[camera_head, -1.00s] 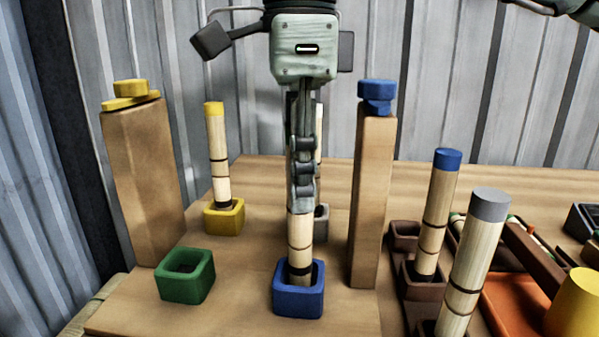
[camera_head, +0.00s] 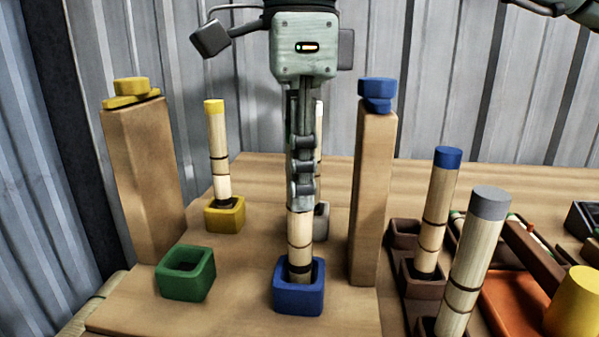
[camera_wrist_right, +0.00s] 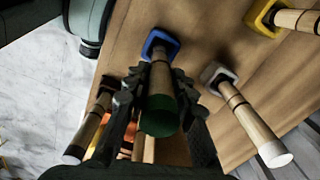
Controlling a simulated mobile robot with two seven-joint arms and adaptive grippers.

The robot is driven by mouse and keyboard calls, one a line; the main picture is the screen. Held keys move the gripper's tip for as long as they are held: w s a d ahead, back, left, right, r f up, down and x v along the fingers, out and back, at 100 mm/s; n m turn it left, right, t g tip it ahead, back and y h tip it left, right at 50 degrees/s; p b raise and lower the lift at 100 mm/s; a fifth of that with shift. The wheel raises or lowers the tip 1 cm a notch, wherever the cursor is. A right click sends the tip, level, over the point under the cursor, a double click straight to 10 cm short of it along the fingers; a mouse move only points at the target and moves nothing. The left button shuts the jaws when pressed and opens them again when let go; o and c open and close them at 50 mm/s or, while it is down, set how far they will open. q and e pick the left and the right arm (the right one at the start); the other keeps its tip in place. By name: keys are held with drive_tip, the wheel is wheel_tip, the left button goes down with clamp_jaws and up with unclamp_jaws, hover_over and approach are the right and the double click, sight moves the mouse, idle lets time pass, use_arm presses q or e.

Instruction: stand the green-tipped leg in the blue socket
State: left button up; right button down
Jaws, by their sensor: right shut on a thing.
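The green-tipped leg (camera_wrist_right: 160,118) is a pale rattan rod with dark bands; its green tip shows only in the right wrist view. Its lower shaft (camera_head: 300,235) stands nearly upright in the head view, with its foot within the opening of the blue socket (camera_head: 298,300). How deep it sits cannot be told. The blue socket also shows in the right wrist view (camera_wrist_right: 174,44). My right gripper (camera_head: 301,185) is shut on the upper part of the leg, above the socket, and hides the tip in the head view. My left gripper is not in view.
A green socket (camera_head: 186,287) stands empty at left. A yellow-tipped leg stands in a yellow socket (camera_head: 225,223). Tall wooden posts (camera_head: 370,200) (camera_head: 145,180) flank the gripper. Blue-tipped (camera_head: 435,210) and grey-tipped (camera_head: 473,260) legs stand at right, near a yellow object (camera_head: 575,305).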

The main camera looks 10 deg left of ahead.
drive_tip(key=shift+f, duration=0.3)
drive_tip(key=c, duration=1.2)
unclamp_jaws()
drive_tip(key=shift+r+p, duration=0.8)
drive_tip(key=shift+r, duration=3.75)
